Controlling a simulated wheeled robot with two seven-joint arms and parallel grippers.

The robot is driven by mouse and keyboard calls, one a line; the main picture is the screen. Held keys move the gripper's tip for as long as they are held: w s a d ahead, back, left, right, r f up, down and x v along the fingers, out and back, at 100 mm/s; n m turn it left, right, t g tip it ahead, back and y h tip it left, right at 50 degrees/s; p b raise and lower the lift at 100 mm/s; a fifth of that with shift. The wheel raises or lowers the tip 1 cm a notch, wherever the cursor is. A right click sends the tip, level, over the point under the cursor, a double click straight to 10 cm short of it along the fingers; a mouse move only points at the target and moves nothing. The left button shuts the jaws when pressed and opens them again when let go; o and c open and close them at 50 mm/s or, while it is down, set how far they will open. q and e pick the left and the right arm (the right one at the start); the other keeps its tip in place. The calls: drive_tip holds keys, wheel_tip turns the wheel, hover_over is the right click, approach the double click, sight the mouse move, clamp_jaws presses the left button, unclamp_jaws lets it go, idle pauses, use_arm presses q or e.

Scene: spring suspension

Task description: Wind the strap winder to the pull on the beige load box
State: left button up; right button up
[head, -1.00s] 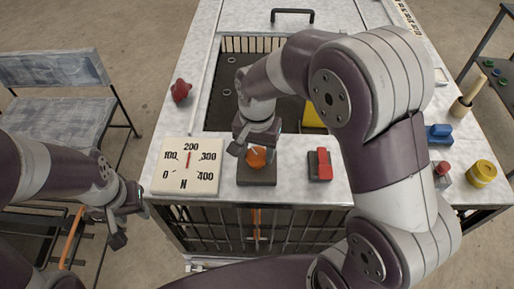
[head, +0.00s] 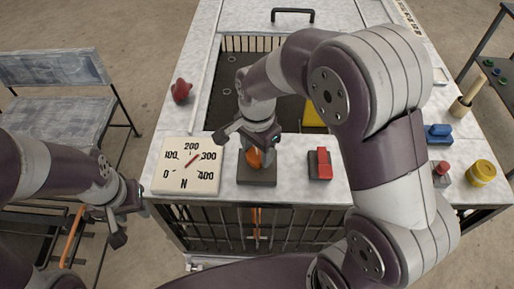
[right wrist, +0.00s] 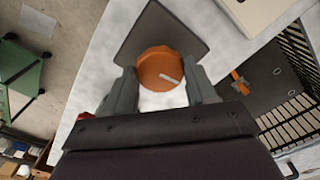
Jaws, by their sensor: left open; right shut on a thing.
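The strap winder is an orange knob (head: 254,158) on a dark square base (head: 257,176) at the table's front edge. My right gripper (right wrist: 162,88) is shut on the knob from above, one finger on each side. A pale mark shows on the knob top in the right wrist view. The beige dial plate (head: 176,181) is marked 0 to 400 and N. Its red needle (head: 193,160) points between 200 and 300, nearer 300. My left gripper (head: 132,225) is open and empty, left of the table's front.
A red switch (head: 320,163) stands right of the winder. A dark red knob (head: 181,91) lies behind the dial. Blue (head: 438,132) and yellow (head: 481,173) pieces sit at the right. A barred pit with a yellow piece (head: 313,115) lies behind; my arm hides part of it.

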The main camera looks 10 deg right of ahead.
sight(257, 153)
drive_tip(key=shift+w+r, duration=0.1)
drive_tip(key=o, duration=1)
drive_tip(key=shift+o, duration=0.2)
drive_tip(key=shift+r, duration=0.25)
wheel_tip(257, 153, up, 4)
drive_tip(key=shift+f+b, duration=0.1)
drive_tip(key=shift+b, duration=0.4)
wheel_tip(257, 153, up, 8)
drive_tip(key=p, duration=0.7)
drive_tip(key=shift+r, duration=0.2)
